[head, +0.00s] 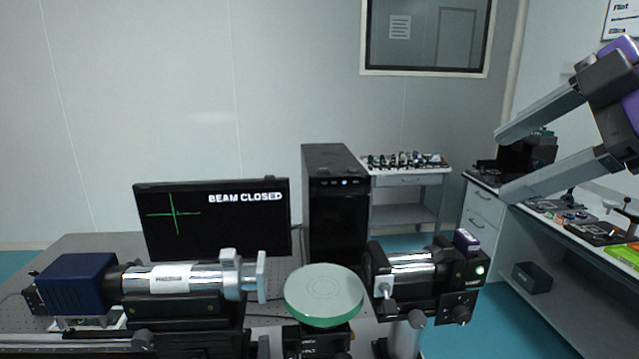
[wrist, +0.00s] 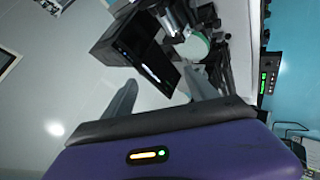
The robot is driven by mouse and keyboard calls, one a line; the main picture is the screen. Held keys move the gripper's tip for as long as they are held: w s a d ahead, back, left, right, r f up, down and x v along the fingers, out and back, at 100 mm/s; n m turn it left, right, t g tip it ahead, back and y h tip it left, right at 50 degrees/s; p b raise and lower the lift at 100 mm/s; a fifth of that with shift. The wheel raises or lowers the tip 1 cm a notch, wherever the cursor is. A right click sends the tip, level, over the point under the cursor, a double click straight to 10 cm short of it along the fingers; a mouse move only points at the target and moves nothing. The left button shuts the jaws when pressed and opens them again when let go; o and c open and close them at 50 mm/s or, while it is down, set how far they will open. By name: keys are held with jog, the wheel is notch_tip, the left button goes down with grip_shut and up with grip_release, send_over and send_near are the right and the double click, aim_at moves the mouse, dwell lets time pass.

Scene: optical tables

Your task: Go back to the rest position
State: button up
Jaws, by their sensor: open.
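My gripper (head: 522,162) is raised at the right side of the head view, with its two long grey fingers spread wide apart and nothing between them. It is in the air, apart from the optical table (head: 62,258) and its instruments. In the wrist view my gripper (wrist: 160,95) shows both fingers apart above the purple housing, also empty.
A blue camera with a silver tube (head: 170,278), a round greenish glass disc (head: 324,293) and a black and silver unit (head: 412,270) stand on the table. Behind are a monitor (head: 213,232) reading "BEAM CLOSED" and a black tower (head: 338,215). A cluttered side bench (head: 560,262) is at right.

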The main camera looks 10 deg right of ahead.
jog(key=w+r+m+t+y, duration=0.4)
jog(key=w+r+t+y, duration=0.15)
jog(key=r+t, duration=0.35)
jog(key=s+d+f+m+t+h, duration=0.3)
jog(key=d+f+m+h, duration=0.1)
jog(key=f+m+h, duration=0.5)
jog(key=s+d+f+m+t+h, duration=0.35)
jog(key=f+m+h, duration=0.45)
jog(key=f, duration=0.4)
jog(key=s+a+f+n+g+y, duration=0.2)
jog(key=s+a+f+g, duration=0.1)
jog(key=s+f, duration=0.7)
jog(key=s+a+f+n+g+y, duration=0.2)
jog(key=s+a+f, duration=0.4)
jog(key=s+f, duration=0.4)
jog(key=s+a+f+n+g+y, duration=0.1)
jog(key=s+a+f+g+y, duration=0.2)
jog(key=s+f, duration=0.7)
jog(key=shift+s+a+f+n+g, duration=0.25)
jog(key=shift+a+n+g, duration=0.15)
jog(key=shift+a+g, duration=0.45)
